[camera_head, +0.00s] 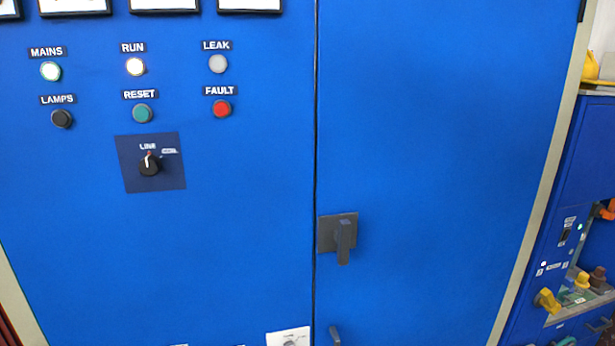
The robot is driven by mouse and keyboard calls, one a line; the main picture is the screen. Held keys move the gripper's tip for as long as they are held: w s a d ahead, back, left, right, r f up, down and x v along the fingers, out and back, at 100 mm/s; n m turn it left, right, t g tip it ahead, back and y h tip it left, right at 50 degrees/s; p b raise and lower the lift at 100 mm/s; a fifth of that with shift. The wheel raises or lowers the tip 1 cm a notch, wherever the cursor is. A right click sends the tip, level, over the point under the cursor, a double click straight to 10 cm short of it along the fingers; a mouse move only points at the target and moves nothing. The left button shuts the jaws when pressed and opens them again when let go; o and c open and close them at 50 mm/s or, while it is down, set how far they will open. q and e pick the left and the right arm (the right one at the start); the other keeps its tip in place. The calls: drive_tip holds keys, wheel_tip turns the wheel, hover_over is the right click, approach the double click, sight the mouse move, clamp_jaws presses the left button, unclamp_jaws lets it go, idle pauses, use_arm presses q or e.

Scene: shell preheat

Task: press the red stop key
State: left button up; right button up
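I see no key labelled stop in the head view. The only red key-like part is the round one (222,108) under the FAULT label on the blue cabinet's left door; I cannot tell whether it is a lamp or a button. A green RESET button (142,114) sits to its left, and a black LAMPS button (62,118) is further left. Neither of my grippers is in view.
Lit MAINS (50,71) and RUN (135,67) lamps and a grey LEAK lamp (218,63) sit above. A rotary LINE switch (149,165) is below. The right door (440,130) has a dark handle (343,240). A second blue unit (540,260) stands right.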

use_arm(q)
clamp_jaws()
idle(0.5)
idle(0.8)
